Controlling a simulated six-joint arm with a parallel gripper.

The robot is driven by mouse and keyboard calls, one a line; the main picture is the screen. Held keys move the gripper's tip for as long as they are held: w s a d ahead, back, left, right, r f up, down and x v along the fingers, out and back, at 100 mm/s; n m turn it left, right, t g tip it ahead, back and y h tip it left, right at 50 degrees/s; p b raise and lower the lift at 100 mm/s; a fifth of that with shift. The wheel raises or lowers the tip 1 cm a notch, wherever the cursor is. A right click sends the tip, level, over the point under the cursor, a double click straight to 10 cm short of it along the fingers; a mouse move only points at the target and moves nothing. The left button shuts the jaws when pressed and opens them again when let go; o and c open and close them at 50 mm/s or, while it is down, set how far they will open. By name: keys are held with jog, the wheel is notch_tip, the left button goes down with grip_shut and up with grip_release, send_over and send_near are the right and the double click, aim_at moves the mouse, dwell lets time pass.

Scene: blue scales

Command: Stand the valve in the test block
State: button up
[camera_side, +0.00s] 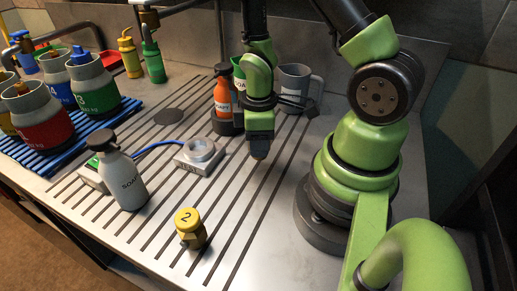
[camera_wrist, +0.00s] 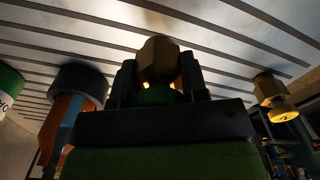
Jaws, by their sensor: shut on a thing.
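My gripper (camera_side: 260,148) hangs over the ribbed steel surface, to the right of the test block. In the wrist view, my gripper (camera_wrist: 158,82) is shut on a brass valve (camera_wrist: 158,55), with a green part showing between the jaws. In the side view the held valve is mostly hidden by the jaws. The test block (camera_side: 188,165) is a light grey block with a round open socket on top, which looks empty. A second brass valve with a yellow cap marked 2 (camera_side: 188,222) stands upright near the front; it also shows in the wrist view (camera_wrist: 272,92).
A grey soap bottle (camera_side: 120,175) stands left of the block. A blue cable (camera_side: 155,147) runs from the block toward it. An orange bottle (camera_side: 222,98) and grey mug (camera_side: 298,85) stand behind my gripper. Several gas cylinders (camera_side: 92,88) stand on a blue mat (camera_side: 60,150) at left.

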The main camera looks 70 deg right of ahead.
notch_tip(320, 180, up, 6)
jog(key=shift+w+f, duration=0.1)
jog(key=shift+w+r, duration=0.25)
jog(key=shift+w, duration=0.05)
notch_tip(320, 180, up, 3)
send_over(198, 151)
notch_tip(198, 151, down, 10)
jog(key=shift+f, duration=0.1)
jog(key=shift+f, duration=0.1)
jog(key=o, duration=1.1)
